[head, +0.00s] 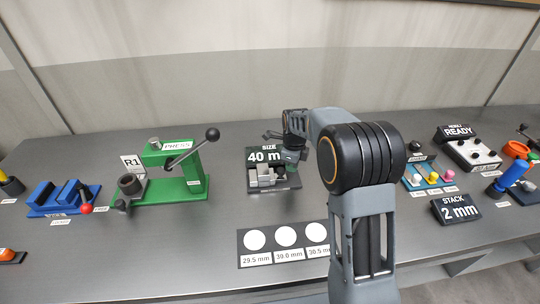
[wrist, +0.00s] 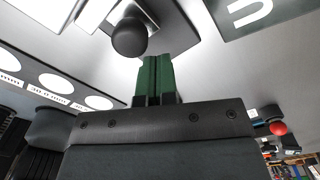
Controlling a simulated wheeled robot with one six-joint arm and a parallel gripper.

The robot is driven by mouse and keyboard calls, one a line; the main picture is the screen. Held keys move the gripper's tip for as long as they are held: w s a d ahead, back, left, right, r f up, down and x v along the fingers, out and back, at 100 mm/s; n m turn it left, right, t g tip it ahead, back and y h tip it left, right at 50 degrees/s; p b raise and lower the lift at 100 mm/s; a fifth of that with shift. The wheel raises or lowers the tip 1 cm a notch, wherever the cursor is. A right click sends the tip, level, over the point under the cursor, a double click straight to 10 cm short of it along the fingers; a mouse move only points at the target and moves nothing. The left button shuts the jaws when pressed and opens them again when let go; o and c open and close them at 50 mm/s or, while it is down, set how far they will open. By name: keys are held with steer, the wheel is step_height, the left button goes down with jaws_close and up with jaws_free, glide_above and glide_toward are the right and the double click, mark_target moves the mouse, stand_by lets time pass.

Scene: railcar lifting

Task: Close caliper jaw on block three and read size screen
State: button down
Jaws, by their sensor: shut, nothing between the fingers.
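The size screen (head: 264,155) stands at the back of the measuring station in the middle of the bench and shows "40 m"; the rest is hidden by my arm. Grey metal caliper parts (head: 262,177) sit on the dark base in front of it; I cannot tell block from jaw there. In the wrist view a black ball knob (wrist: 130,37) stands on a light metal piece just beyond my fingertips. My gripper (wrist: 154,60) is shut and empty, its green fingers together beside the knob; I cannot tell whether they touch it. Part of the screen (wrist: 262,10) shows at upper right.
A card with three white discs (head: 286,237), marked 29.5, 30.0 and partly hidden 30.5 mm, lies in front. A green press (head: 175,184) and blue vise (head: 60,197) stand left. A stack screen (head: 458,209) reading 2 mm and a READY box (head: 470,150) stand right.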

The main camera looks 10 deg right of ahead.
steer(key=shift+d+r, duration=0.4)
steer(key=shift+d, duration=0.4)
step_height(320, 180, up, 7)
steer(key=p, duration=0.5)
steer(key=shift+f+p, duration=0.15)
steer(key=shift+p, duration=0.15)
